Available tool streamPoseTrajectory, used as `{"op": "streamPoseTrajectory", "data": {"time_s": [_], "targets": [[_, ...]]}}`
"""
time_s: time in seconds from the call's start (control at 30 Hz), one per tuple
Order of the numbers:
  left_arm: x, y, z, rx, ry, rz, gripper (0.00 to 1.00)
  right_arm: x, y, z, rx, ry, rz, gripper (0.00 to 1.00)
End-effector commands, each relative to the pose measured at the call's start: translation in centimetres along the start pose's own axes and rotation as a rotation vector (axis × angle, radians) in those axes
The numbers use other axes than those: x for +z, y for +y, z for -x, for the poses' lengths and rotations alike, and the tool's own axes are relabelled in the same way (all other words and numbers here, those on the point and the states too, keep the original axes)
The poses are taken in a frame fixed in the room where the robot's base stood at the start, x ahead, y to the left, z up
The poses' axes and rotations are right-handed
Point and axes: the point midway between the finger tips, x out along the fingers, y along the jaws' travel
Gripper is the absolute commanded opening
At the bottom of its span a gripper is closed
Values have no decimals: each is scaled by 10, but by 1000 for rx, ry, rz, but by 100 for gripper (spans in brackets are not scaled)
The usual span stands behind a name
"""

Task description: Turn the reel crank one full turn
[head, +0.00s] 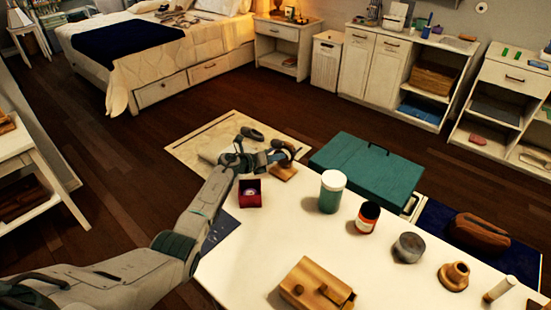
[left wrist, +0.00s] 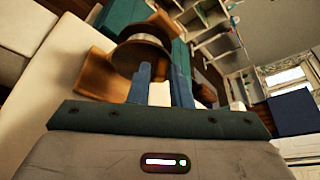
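The reel (head: 285,172) stands on a light wooden base at the far edge of the white table (head: 330,235). In the left wrist view the reel (left wrist: 140,52) shows as a dark-rimmed spool with a pale winding, beside a wooden upright. My left gripper (head: 268,157) is right at the reel in the head view. In the left wrist view its two blue fingers (left wrist: 161,82) stand apart, with a gap between them, in front of the spool. I cannot make out the crank, or whether a finger touches it. My right gripper is not in view.
A red box (head: 250,193) stands close to my left arm. A green-and-white jar (head: 331,192), a dark bottle (head: 367,217), a grey tin (head: 408,247) and a wooden box (head: 316,284) stand on the table. A teal case (head: 366,165) lies beyond it.

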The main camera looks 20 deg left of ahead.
Motion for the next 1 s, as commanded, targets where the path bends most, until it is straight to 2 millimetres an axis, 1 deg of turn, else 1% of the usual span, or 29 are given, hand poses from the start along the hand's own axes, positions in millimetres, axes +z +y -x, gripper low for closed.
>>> {"op": "streamPoseTrajectory", "data": {"time_s": [0.03,0.07,0.1,0.27,0.47,0.77,1.0], "targets": [[0,0,0,0,0,0,8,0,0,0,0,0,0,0],[0,0,0,0,0,0,2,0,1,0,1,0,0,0],[0,0,0,0,0,0,0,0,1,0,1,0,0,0],[0,0,0,-1,0,3,0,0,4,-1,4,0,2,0],[0,3,0,-18,1,46,0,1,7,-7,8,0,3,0],[2,9,1,-91,1,227,0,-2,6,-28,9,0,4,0],[3,13,2,-158,3,391,0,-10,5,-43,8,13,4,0]]}}
